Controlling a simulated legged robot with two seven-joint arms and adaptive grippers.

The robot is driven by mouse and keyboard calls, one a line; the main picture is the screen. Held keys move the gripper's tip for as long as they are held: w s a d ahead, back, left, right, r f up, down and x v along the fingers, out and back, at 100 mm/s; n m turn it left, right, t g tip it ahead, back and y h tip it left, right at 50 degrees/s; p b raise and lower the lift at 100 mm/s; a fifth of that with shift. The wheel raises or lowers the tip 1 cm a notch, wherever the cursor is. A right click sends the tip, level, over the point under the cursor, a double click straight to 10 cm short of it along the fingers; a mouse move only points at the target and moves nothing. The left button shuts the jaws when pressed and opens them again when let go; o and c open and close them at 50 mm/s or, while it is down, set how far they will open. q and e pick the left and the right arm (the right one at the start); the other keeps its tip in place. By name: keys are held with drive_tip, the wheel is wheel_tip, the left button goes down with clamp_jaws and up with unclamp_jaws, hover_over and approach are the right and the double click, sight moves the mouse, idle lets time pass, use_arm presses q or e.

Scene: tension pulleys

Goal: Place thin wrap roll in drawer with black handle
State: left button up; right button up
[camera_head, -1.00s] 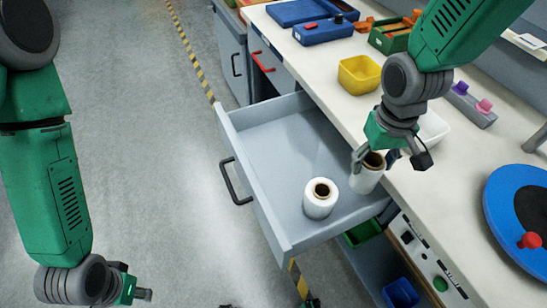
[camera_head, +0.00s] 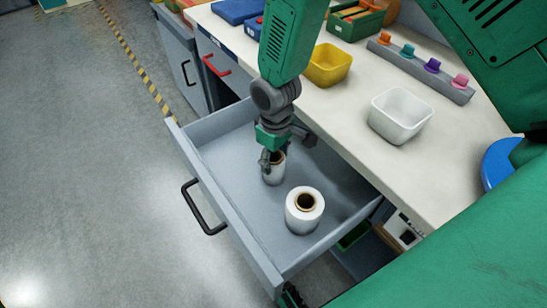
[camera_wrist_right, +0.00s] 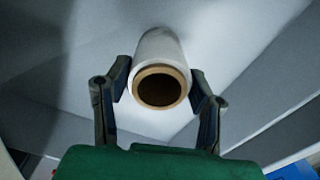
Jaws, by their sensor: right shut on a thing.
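The drawer (camera_head: 222,177) with the black handle (camera_head: 195,207) is pulled open. My left gripper is not in view.
The worktop (camera_head: 365,145) beside the drawer holds a yellow bin (camera_head: 327,66), a white bin (camera_head: 400,116) and a grey rail with coloured pegs (camera_head: 420,68). The drawer's far left part is empty.

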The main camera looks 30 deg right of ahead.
drive_tip(key=shift+d, duration=0.4)
drive_tip(key=o, duration=1.2)
drive_tip(key=shift+f, duration=0.1)
drive_tip(key=shift+o, duration=0.2)
drive_tip(key=shift+a, duration=0.4)
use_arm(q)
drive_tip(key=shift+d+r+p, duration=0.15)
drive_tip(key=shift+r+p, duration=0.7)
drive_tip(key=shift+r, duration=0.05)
use_arm(e)
wheel_tip(320, 180, up, 12)
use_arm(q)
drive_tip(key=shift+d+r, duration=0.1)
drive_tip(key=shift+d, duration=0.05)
use_arm(e)
drive_tip(key=shift+d, duration=0.25)
